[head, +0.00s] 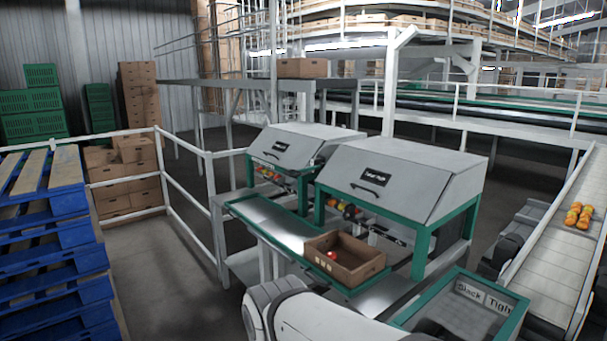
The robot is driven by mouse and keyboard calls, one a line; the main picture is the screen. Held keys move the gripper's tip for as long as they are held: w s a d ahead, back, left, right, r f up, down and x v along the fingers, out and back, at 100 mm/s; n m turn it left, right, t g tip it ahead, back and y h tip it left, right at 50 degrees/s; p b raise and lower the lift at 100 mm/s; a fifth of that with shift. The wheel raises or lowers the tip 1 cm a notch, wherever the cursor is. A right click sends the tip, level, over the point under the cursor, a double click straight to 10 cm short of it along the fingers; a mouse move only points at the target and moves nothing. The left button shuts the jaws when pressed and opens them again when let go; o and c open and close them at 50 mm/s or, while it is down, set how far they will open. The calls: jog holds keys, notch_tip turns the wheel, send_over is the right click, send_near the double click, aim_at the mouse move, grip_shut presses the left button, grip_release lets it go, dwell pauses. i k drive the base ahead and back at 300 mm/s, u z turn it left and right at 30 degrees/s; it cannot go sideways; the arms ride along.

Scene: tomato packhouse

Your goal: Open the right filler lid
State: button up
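The right filler (416,233) is a grey box on a green frame with a sloping grey front lid (400,182). The lid is down and carries a black label and a dark handle (368,192) near its lower edge. The left filler lid (287,148) is also down, with its own label and handle. Red, yellow and dark tomatoes show in the openings below both lids. My gripper is not in view; only a white part of my arm shows at the bottom centre, in front of the fillers.
An open cardboard box (358,271) with a red tomato stands on the ledge before the right filler. A green-framed bin (470,296) is at lower right, beside a conveyor (560,240). White railings (182,212) and blue pallets (50,262) stand at left. Grey floor between them is clear.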

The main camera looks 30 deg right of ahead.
aim_at(411, 191)
jog(key=z, duration=0.9)
jog(key=k, duration=1.1)
jog(key=u, duration=0.95)
jog(key=i, duration=1.9)
jog(key=z, duration=0.35)
jog(key=i, duration=1.4)
jog(key=z, duration=1.45)
jog(key=i, duration=0.8)
jog(key=z, duration=0.25)
jog(key=k, duration=0.4)
jog(key=z, duration=0.05)
